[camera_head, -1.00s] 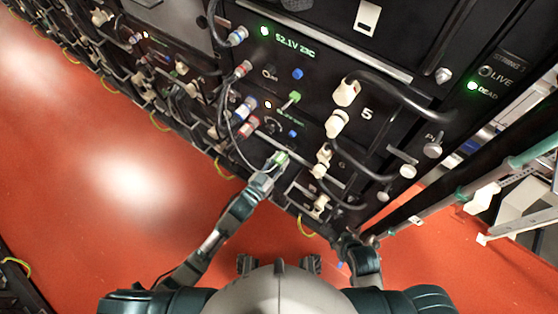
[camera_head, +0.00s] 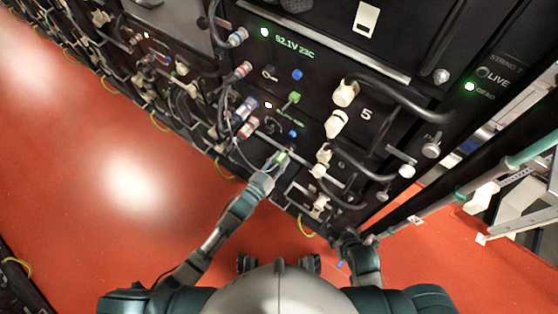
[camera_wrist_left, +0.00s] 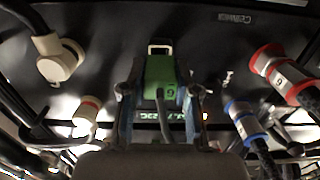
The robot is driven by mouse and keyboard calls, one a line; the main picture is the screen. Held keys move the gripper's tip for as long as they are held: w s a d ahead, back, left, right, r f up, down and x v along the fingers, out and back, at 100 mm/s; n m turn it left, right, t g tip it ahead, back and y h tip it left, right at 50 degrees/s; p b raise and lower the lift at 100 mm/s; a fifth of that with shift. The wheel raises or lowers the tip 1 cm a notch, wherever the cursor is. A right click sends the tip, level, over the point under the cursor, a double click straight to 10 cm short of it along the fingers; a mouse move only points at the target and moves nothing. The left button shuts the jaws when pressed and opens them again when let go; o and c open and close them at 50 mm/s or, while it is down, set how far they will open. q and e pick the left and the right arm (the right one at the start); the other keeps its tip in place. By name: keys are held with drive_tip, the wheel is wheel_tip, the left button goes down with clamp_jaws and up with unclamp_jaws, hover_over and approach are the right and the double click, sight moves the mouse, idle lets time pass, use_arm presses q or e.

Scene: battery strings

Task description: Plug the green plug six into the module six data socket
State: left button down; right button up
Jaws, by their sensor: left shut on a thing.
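The green plug six (camera_wrist_left: 160,80), marked 6 with a pale front end, sits between the two fingers of my left gripper (camera_wrist_left: 160,98) in the left wrist view. A grey cable runs back from it. In the head view the green plug (camera_head: 282,158) shows at the tip of my left gripper (camera_head: 277,163), in front of the lower part of the rack. I cannot pick out the module six data socket, nor tell whether the plug touches the panel. My right gripper (camera_head: 346,241) is low by the rack's foot; its fingers are too unclear to read.
In the left wrist view, a red connector (camera_wrist_left: 285,75) and a blue connector (camera_wrist_left: 242,118) are on the right, a cream connector (camera_wrist_left: 58,62) on the left. In the head view, another green plug (camera_head: 293,97) sits above. Cables hang near my left gripper. The red floor (camera_head: 120,230) is clear.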

use_arm(q)
drive_tip(key=shift+x, duration=1.3)
drive_tip(key=c, duration=0.8)
unclamp_jaws()
drive_tip(key=v, duration=1.2)
drive_tip(key=shift+f, duration=0.1)
